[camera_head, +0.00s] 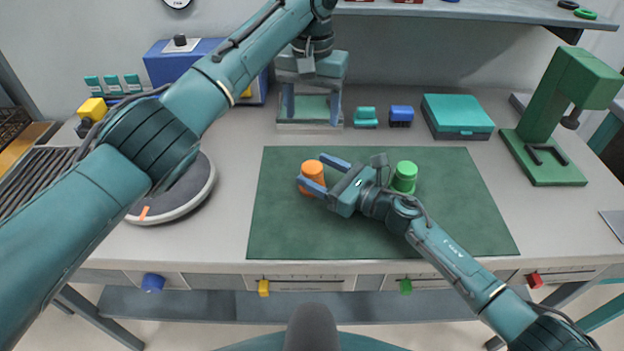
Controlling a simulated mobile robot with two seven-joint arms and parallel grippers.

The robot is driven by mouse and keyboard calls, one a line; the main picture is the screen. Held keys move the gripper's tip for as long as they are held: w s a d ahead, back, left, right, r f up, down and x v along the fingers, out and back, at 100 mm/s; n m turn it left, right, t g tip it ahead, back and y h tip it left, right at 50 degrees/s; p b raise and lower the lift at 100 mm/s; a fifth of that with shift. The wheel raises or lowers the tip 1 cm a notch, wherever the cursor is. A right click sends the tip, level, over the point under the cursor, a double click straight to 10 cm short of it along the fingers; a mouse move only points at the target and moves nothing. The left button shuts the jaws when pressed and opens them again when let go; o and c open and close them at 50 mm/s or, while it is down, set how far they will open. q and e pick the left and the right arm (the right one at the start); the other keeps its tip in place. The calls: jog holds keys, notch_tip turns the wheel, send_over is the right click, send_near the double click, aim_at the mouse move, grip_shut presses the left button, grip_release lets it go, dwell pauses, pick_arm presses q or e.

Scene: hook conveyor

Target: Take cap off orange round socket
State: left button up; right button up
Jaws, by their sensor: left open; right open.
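An upright orange round piece (313,172) stands at the left of the dark green mat (285,225). It looks like the orange socket, but I cannot make out where a cap and socket meet. My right gripper (312,169) is open, with its two blue fingers on either side of the orange piece. I cannot tell whether they touch it. My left gripper (311,112) is open and points down at the back of the table, over a pale fixture with a green inside that it partly hides. A green round piece (404,177) stands right of my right gripper.
At the back are a small teal block (365,117), a blue block (401,116) and a teal case (457,115). A green press-like stand (556,120) is at right, a round grey disc (183,196) at left. The front of the mat is bare.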

aim_at(312, 167)
jog(key=shift+x, duration=1.25)
jog(key=shift+c, duration=0.3)
pick_arm(q)
jog(key=shift+c, duration=0.2)
pick_arm(e)
grip_shut()
pick_arm(q)
jog(key=shift+f+m, duration=0.1)
jog(key=shift+m, duration=0.4)
jog(key=shift+c, duration=1.4)
pick_arm(e)
jog(key=shift+f, duration=0.1)
pick_arm(q)
notch_tip(312, 167, down, 13)
jog(key=m, duration=0.4)
pick_arm(e)
jog(key=shift+s+f, duration=0.1)
jog(key=shift+f, duration=0.05)
pick_arm(q)
jog(key=c, duration=0.9)
pick_arm(e)
jog(key=shift+f, duration=0.1)
pick_arm(q)
jog(key=shift+o, duration=0.2)
